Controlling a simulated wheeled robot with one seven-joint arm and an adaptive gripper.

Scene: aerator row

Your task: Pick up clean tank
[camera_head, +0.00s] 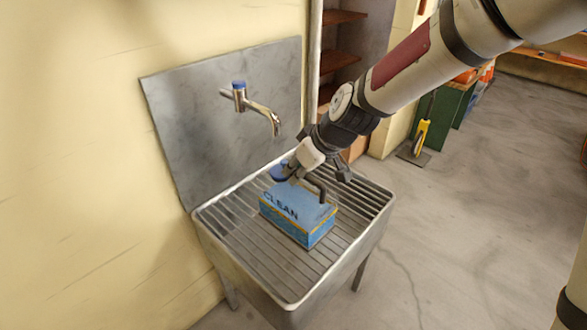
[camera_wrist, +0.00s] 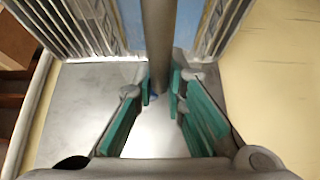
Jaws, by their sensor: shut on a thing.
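In the wrist view, the green-padded fingers of my gripper (camera_wrist: 161,92) flank the grey handle bar (camera_wrist: 158,45), with blue parts of the tank (camera_wrist: 189,22) on both sides. My gripper hides part of the tank's top and a blue cap (camera_head: 279,172).
A metal tap (camera_head: 262,108) with a blue top juts from the backsplash (camera_head: 190,117), behind the tank. Wooden shelves (camera_head: 336,62) stand behind my arm. A yellow-handled tool (camera_head: 421,137) stands by a green cabinet. Open floor (camera_head: 470,200) lies to the right.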

